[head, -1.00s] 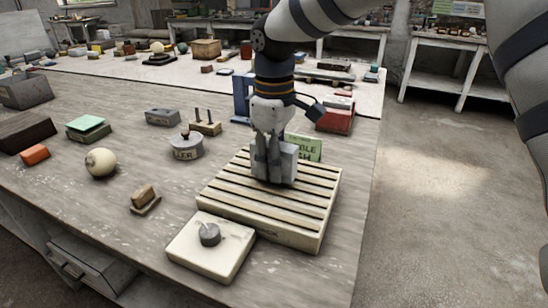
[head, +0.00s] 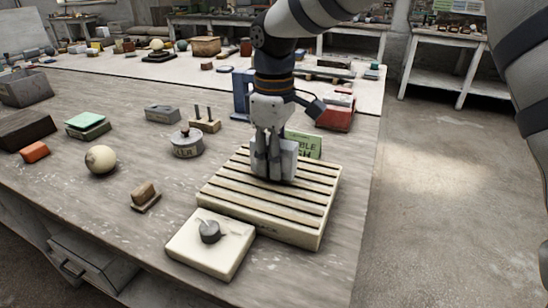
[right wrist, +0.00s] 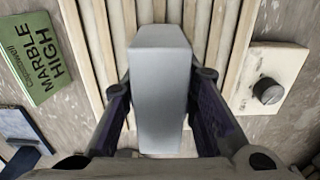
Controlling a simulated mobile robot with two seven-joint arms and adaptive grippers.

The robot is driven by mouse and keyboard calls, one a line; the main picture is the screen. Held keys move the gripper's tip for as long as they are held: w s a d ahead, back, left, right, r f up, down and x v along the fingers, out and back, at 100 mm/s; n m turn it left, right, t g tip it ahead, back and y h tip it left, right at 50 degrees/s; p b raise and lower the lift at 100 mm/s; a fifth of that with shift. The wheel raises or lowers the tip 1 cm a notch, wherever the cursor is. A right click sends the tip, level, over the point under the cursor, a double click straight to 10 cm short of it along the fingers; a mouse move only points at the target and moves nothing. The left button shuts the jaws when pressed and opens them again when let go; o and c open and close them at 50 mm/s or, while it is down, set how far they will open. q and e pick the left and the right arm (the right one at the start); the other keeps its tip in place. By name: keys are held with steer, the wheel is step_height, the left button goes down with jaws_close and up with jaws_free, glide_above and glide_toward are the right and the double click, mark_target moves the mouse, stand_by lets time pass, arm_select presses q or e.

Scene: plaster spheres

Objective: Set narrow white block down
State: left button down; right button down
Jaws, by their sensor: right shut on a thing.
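The narrow white block (right wrist: 160,85) is a pale grey-white upright bar in the right wrist view, between the two dark finger pads. In the head view the block (head: 289,162) shows partly behind the fingers. My right gripper (head: 272,172) is shut on it, over the back middle of a cream slatted rack (head: 318,232). The rack's slats (right wrist: 100,45) also show behind the block in the wrist view. The block's lower end is at or just above the slats; I cannot tell whether it touches. My left gripper is not in view.
A cream box with a dark knob (head: 210,255) stands in front of the rack. A green sign (head: 306,146) stands close behind it, and a red box (head: 337,115) farther back. A grey pot (head: 186,146) and a pale sphere (head: 101,160) lie left. The front slats are bare.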

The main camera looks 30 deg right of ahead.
steer(key=shift+f, duration=0.6)
steer(key=c, duration=1.2)
jaws_free()
steer(key=shift+f, duration=0.1)
steer(key=shift+r, duration=2.05)
